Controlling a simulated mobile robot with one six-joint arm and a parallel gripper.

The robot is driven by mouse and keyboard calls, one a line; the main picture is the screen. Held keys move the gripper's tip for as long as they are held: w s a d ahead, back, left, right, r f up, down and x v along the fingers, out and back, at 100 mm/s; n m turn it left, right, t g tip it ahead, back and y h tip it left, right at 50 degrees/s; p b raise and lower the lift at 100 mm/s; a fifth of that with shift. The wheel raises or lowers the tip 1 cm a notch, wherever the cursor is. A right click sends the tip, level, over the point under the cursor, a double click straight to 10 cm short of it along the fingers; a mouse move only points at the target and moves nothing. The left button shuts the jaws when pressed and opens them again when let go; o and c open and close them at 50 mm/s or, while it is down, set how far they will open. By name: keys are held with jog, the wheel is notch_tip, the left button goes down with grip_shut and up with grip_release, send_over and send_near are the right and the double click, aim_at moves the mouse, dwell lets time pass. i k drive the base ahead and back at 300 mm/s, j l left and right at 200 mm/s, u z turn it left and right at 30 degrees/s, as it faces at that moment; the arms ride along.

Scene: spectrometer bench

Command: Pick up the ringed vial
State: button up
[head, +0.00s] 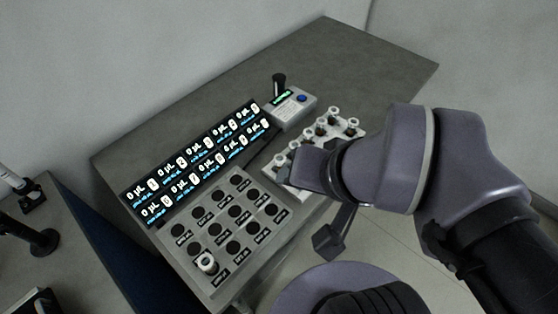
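A white rack (280,181) holds several small vials (333,113) with pale caps and dark contents, partly hidden behind my gripper. One more vial (207,263) with a white rim stands in the near-left corner well of a grey panel. I cannot tell which vial is ringed; no separate ring marking is clear at this size. My gripper (318,205) is at the near side of the white rack, its fingers spread wide apart. One finger overlaps the rack in the view and the other hangs nearer the front. No vial shows between them.
The grey panel (207,216) has several dark labelled wells. A lit display bank (196,163) stands behind it. A small grey instrument (291,108) with a blue button and a black cylinder (279,84) is farther back. The bench top (330,60) is clear at the back right.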

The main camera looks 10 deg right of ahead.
aim_at(207, 263)
jog(key=u, duration=1.6)
jog(key=j+z, duration=0.35)
jog(key=k+j+z, duration=0.1)
jog(key=j+z, duration=0.25)
jog(key=k+j+z, duration=0.1)
jog(key=j+z, duration=0.2)
